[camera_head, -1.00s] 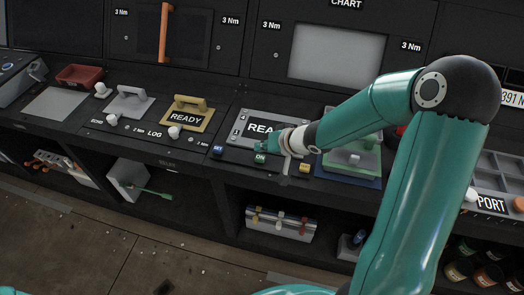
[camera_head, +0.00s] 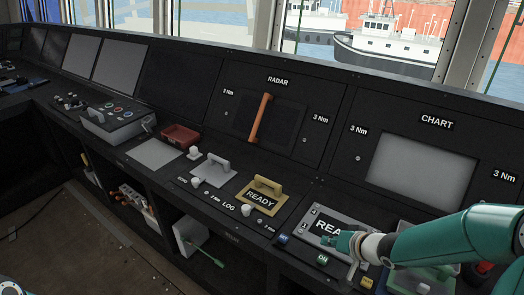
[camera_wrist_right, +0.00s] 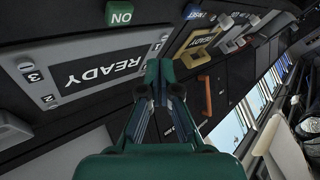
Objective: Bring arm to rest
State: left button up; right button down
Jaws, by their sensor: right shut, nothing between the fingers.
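My right arm comes in from the right in the head view. Its gripper (camera_head: 338,240) is over the lower part of a grey panel (camera_head: 350,216) marked READY, close to the green ON button (camera_head: 322,259). In the right wrist view the two fingers (camera_wrist_right: 166,75) are together with nothing between them. The grey READY panel (camera_wrist_right: 90,70) and the ON button (camera_wrist_right: 120,18) also show there, to the left of the fingers. Whether the fingertips touch the panel cannot be told. My left gripper is out of view.
A yellow READY plate with a handle (camera_head: 262,193), a grey handled plate (camera_head: 213,167) and a red tray (camera_head: 180,136) sit left along the console. An orange bar (camera_head: 260,118) crosses the radar screen. White knobs stand along the console. Open shelves lie below; the floor at lower left is clear.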

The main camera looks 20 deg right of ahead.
jog(key=shift+n+g+y, duration=0.4)
jog(key=shift+g+y, duration=0.2)
jog(key=shift+g, duration=0.2)
jog(key=a+f, duration=0.1)
jog(key=a, duration=0.1)
jog(key=a+f, duration=0.2)
jog(key=s+a+f, duration=0.1)
jog(key=a+f, duration=0.1)
jog(key=s+a+f+n+g, duration=0.1)
jog(key=s+a+f+g, duration=0.2)
jog(key=s+a+f, duration=0.3)
jog(key=s+a+f+n+g, duration=0.2)
jog(key=s+a+f, duration=0.4)
jog(key=s+f, duration=0.4)
jog(key=shift+s+a+f+g, duration=0.2)
jog(key=shift+s+g, duration=0.6)
jog(key=shift+s, duration=0.45)
